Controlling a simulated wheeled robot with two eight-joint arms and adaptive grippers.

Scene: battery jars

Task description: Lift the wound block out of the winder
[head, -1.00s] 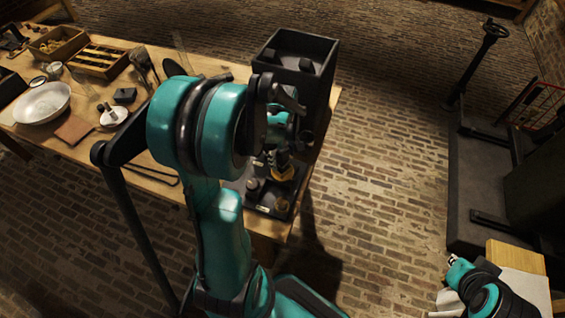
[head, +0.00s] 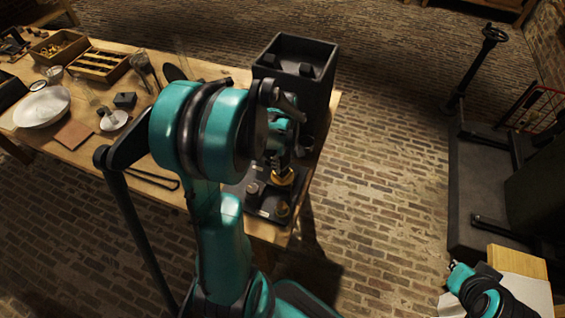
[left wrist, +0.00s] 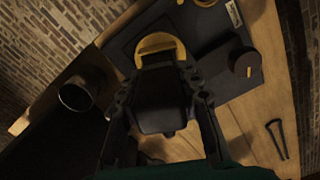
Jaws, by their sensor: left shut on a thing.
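My left gripper (left wrist: 162,92) is shut on a dark block (left wrist: 160,108), which sits between its two fingers in the left wrist view. Beyond the block is a yellow brass round part (left wrist: 158,44) of the winder, partly covered by the block. In the head view the winder's dark base (head: 236,190) lies at the table's right end, its brass part (head: 283,177) just below my left gripper (head: 284,158). The arm hides most of the block there. I cannot tell whether the block is clear of the winder. My right gripper (head: 456,268) is at the lower right, its jaws unclear.
A tall dark open box (head: 292,48) stands behind the winder. A dark round knob (left wrist: 246,62) sits on the base. Tongs (head: 153,177), a white dish (head: 42,106) and wooden trays (head: 102,62) lie on the table to the left. Brick floor is free to the right.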

